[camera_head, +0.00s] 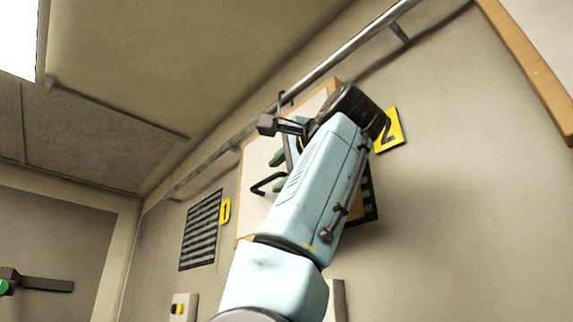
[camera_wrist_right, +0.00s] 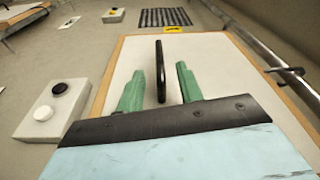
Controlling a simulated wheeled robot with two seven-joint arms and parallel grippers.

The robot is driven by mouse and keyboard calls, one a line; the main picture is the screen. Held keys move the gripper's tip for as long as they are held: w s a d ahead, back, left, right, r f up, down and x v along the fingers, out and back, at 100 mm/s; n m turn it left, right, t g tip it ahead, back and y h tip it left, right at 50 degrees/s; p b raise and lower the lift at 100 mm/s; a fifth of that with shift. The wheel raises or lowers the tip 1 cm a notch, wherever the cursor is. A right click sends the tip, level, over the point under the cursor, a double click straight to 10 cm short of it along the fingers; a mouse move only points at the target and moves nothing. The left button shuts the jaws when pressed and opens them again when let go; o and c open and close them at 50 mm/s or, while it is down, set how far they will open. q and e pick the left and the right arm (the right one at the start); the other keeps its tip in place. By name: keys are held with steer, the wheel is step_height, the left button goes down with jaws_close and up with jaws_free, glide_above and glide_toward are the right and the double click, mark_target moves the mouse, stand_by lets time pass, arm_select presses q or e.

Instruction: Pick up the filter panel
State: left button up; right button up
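The filter panel (camera_head: 252,208) is a pale board with a wooden frame, up against the wall below a metal rail. It also fills the middle of the right wrist view (camera_wrist_right: 228,66). A black bar handle (camera_wrist_right: 160,72) stands out from its face. My right gripper (camera_head: 276,172) is at the panel, partly hidden behind my own arm in the head view. In the right wrist view its green fingers (camera_wrist_right: 161,88) are apart, one on each side of the handle, with a visible gap on both sides. My left gripper cannot be made out.
A black slatted grille (camera_head: 200,230) with a yellow number 1 tag (camera_head: 225,212) is left of the panel. A yellow number 2 tag (camera_head: 387,131) is to its right, above another partly covered grille. The rail (camera_head: 330,62) runs above. A button box (camera_wrist_right: 55,108) is nearby.

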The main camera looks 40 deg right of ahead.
steer(key=w+p, duration=0.1)
steer(key=w, duration=0.2)
steer(key=shift+w+d+r, duration=0.1)
steer(key=shift+w+d, duration=0.05)
steer(key=shift+w, duration=0.2)
steer(key=shift+s, duration=0.1)
steer(key=shift+c, duration=0.2)
steer(key=c, duration=0.7)
jaws_close()
steer(key=shift+s, duration=0.1)
